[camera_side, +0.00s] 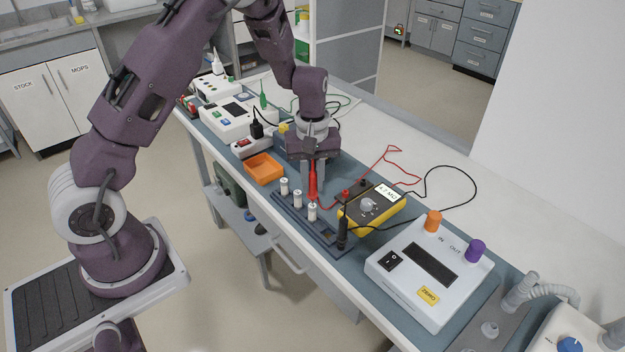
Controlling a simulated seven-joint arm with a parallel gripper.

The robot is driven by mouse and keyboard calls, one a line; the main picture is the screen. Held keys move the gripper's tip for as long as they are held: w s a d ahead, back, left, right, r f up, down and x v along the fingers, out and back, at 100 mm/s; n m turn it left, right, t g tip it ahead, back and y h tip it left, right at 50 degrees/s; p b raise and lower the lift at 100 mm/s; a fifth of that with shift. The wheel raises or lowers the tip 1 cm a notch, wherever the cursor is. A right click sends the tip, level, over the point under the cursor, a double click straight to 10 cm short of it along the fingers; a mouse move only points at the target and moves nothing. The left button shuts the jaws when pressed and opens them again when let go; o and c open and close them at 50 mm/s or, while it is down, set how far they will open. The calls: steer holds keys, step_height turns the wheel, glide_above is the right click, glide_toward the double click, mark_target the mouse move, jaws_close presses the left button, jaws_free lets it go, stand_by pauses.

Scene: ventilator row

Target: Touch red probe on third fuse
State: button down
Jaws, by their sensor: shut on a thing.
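My gripper (313,181) is shut on the red probe (313,178) and holds it upright, tip down. Three white fuses stand in a row on a dark strip (325,236): one at the far left (284,186), one in the middle (298,199) and one nearest the camera (312,211). The probe's lower end appears just above or behind the nearest fuse; I cannot tell whether they touch. A black probe (342,233) stands upright at the strip's near end. The yellow multimeter (372,207) lies to the right, its display lit with a small reading.
An orange tray (264,169) sits left of the fuses. A white device with a dark screen (430,268) stands at front right. Red and black leads (449,168) loop over the bench behind the meter. Other devices (238,117) line the far end.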

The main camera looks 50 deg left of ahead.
steer(key=shift+r, duration=3.5)
